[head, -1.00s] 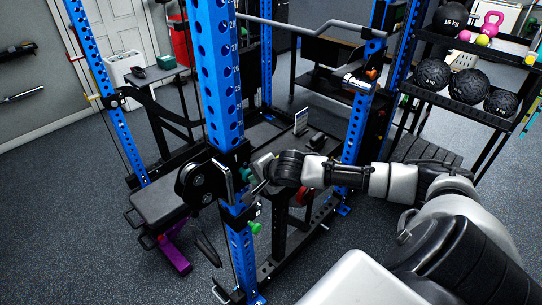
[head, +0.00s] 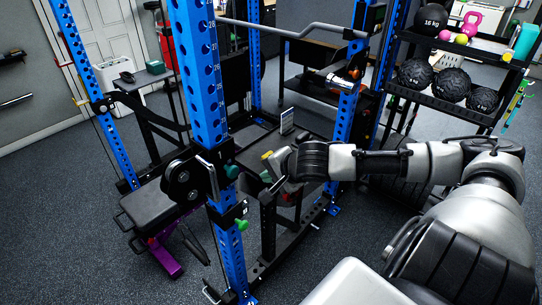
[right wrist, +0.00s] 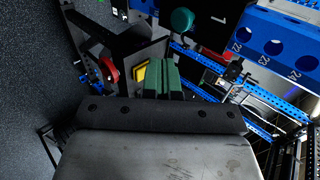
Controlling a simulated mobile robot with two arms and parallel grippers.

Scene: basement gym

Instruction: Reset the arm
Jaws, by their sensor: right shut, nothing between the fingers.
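My right arm reaches in from the right in the head view, its forearm raised and roughly level. My right gripper (head: 269,172) is empty, just right of the near blue upright (head: 205,85) of the rack. I cannot tell how wide the gap to the upright is. In the right wrist view the green fingertips of my right gripper (right wrist: 163,77) lie side by side, shut. My left arm and gripper are not in view.
A shelf with black balls (head: 453,83) and a pink kettlebell (head: 470,22) stands at the back right. A bar (head: 290,31) crosses the rack. Dark floor (head: 60,215) is clear at the left.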

